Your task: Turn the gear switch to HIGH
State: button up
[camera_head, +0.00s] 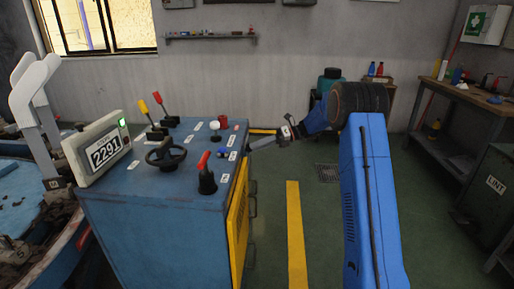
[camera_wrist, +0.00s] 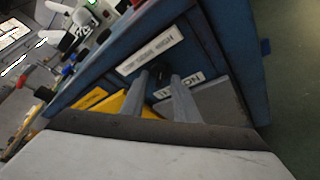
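My gripper (camera_head: 252,148) reaches in from the right to the right side of the blue machine cabinet (camera_head: 150,222), just below its top edge. In the wrist view its two grey fingers (camera_wrist: 159,76) are apart, pointing at the blue cabinet face. A small dark part (camera_wrist: 160,73), perhaps the gear switch, shows between the fingertips. I cannot tell whether the fingers touch it, or its setting. A white label (camera_wrist: 150,54) is above the fingertips, and another label (camera_wrist: 180,86) is partly covered by the right finger. Their text is tilted and hard to read.
The cabinet top carries a display reading 2291 (camera_head: 105,150), a black handwheel (camera_head: 166,154), a red-handled lever (camera_head: 206,174), other levers and knobs. A yellow panel (camera_head: 238,212) covers the cabinet's right side. Green floor with a yellow stripe (camera_head: 296,235) is open right of it.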

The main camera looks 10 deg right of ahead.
jog(key=v, duration=1.7)
jog(key=shift+s+d, duration=0.1)
jog(key=shift+d, duration=0.05)
jog(key=shift+r, duration=0.15)
jog(key=s+a+r+n+h, duration=0.3)
jog(key=s+a+n, duration=0.15)
jog(key=s, duration=0.45)
jog(key=s+a+r+n+h, duration=0.2)
jog(key=s+a+n, duration=0.25)
jog(key=s, duration=0.55)
jog(key=s+a+r+n+h, duration=0.3)
jog(key=s+a+n, duration=0.15)
jog(key=s, duration=0.45)
jog(key=s+d+f+n+t+h, duration=0.1)
jog(key=s+n, duration=0.6)
jog(key=s, duration=0.7)
jog(key=s+d+f+n+t+h, duration=0.2)
jog(key=s+f+n+h, duration=0.4)
jog(key=s, duration=0.8)
jog(key=shift+s+f+n+t, duration=0.3)
jog(key=shift+f+n+t, duration=0.45)
jog(key=shift+f+t, duration=0.1)
jog(key=shift+d, duration=0.1)
